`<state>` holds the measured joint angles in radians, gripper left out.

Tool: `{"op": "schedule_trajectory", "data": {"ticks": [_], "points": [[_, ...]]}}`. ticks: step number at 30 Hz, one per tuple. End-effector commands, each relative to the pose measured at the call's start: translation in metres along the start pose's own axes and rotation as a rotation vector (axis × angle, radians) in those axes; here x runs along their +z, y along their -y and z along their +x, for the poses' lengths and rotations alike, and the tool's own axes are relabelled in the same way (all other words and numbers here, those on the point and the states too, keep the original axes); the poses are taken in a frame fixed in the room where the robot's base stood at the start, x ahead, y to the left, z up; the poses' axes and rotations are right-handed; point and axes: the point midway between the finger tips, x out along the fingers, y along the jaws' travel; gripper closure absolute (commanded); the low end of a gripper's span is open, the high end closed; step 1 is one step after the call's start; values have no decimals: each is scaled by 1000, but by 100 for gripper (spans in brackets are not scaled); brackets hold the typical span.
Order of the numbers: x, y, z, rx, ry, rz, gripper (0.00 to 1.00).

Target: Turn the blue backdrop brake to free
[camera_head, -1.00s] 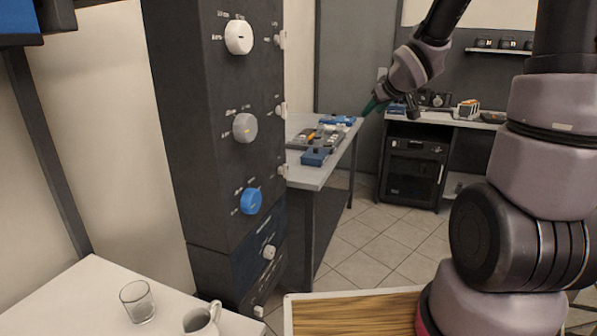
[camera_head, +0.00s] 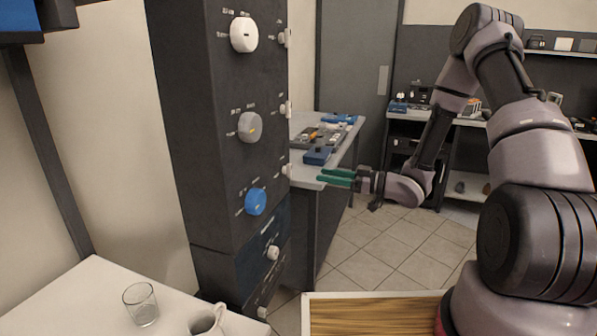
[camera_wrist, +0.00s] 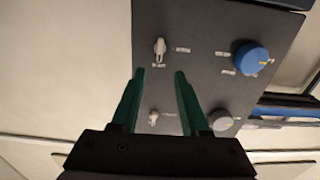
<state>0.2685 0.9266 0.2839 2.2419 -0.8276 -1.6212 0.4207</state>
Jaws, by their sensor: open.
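The labels are too small to read. My gripper (camera_head: 322,176) is open and empty, its green fingers pointing left at the column's right side. In the wrist view my gripper (camera_wrist: 158,72) has a small white knob (camera_wrist: 160,47) just beyond its fingertips; the blue knob lies to the right, apart from the fingers.
The dark column (camera_head: 190,150) also bears a white knob (camera_head: 244,34) and a grey knob (camera_head: 250,126). A glass (camera_head: 141,304) and a jug (camera_head: 206,322) stand on the white table at lower left. A bench (camera_head: 330,145) with blue items stands behind my gripper.

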Motion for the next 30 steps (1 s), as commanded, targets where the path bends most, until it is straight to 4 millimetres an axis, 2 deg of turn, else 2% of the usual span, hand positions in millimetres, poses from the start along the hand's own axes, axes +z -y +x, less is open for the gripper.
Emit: {"op": "schedule_trajectory", "data": {"ticks": [9, 15, 21, 28, 29, 30], "points": [[0, 1, 59, -4, 2, -2, 55], [0, 0, 88, -1, 2, -1, 55], [0, 0, 99, 1, 3, 0, 55], [0, 0, 100, 2, 3, 0, 55], [0, 0, 100, 2, 3, 0, 59], [0, 0, 100, 2, 3, 0, 74]]}}
